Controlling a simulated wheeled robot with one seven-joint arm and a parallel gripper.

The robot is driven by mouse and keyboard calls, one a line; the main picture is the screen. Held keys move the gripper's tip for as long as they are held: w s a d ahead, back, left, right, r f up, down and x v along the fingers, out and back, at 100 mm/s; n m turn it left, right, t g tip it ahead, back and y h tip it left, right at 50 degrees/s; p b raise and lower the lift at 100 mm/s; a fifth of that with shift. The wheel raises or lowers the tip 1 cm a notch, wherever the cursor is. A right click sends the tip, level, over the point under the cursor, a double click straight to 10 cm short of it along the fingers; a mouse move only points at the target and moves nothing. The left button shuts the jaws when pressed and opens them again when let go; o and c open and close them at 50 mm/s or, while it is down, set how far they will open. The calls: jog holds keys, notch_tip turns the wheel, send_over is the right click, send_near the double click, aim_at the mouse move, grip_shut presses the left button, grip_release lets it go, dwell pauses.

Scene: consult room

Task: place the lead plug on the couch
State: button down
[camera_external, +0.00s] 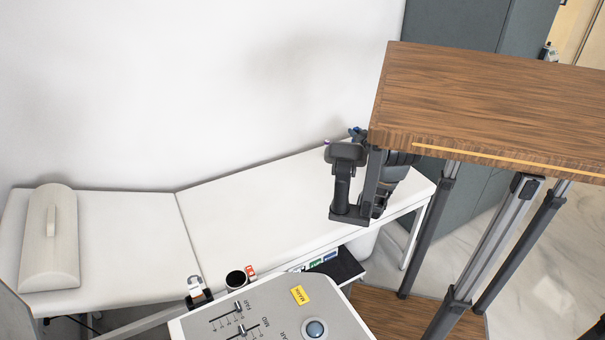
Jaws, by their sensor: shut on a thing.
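The couch (255,215) is a long white padded bed along the wall, with its left part tilted from the rest. My gripper (345,150) is dark grey and stands over the right part of the couch, beside the corner of a wooden top. It is shut on the lead plug, but the plug is mostly hidden by the gripper. Small blue and purple bits show at the gripper's far side, and I cannot tell whether they belong to the plug. Its height above the couch is hard to judge.
A wooden top (490,100) on grey legs stands close to my arm at the right. A pale bolster (50,240) lies at the couch's left end. A grey control console (275,315) and a black cup (236,281) are in front. The couch's middle is clear.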

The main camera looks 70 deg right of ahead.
jog(key=w+f, duration=0.3)
jog(key=f, duration=0.2)
jog(key=shift+a+f, duration=0.2)
jog(key=shift+f, duration=0.2)
jog(key=shift+w+f+b, duration=0.1)
jog(key=shift+f+b, duration=0.1)
jog(key=shift+b, duration=0.15)
jog(key=c, duration=0.7)
grip_release()
jog(key=shift+r, duration=0.1)
jog(key=shift+b+v, duration=0.35)
jog(key=shift+v, duration=5.7)
